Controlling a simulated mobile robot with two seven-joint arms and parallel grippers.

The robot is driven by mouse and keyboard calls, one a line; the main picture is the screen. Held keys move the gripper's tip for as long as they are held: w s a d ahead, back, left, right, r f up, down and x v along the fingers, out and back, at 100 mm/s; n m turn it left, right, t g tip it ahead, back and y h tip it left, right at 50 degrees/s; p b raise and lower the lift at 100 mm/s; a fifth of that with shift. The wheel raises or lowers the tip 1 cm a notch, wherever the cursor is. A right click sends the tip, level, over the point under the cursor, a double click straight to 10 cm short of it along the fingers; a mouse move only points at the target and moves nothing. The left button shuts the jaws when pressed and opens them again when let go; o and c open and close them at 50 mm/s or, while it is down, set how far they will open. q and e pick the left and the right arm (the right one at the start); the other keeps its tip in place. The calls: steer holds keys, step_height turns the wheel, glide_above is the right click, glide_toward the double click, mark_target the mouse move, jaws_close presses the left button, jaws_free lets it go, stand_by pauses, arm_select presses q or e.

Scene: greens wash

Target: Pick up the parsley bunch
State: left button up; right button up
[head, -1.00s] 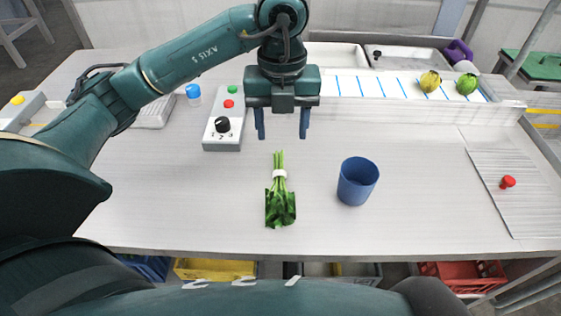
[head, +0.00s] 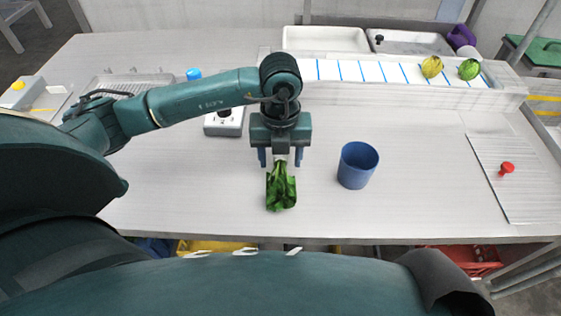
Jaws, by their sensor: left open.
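The parsley bunch (head: 281,188) lies on the light table in the head view, its green leaves toward me and its stems pointing away under my left gripper. A bit of its white band shows just below the gripper body. My left gripper (head: 280,161) is open, with one blue finger on each side of the stem end. Most of the stems are hidden by the gripper. I cannot tell whether the fingers touch the bunch. My right gripper is not in view.
A blue cup (head: 356,167) stands close to the right of the bunch. A grey control box (head: 224,124) sits behind on the left. A marked white strip (head: 385,71) with two round vegetables runs along the back. A red knob (head: 507,168) is at the far right.

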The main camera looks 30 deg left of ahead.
arm_select(q)
steer(key=shift+f, duration=0.25)
steer(key=shift+c, duration=0.5)
steer(key=c, duration=0.8)
steer(key=shift+r, duration=0.1)
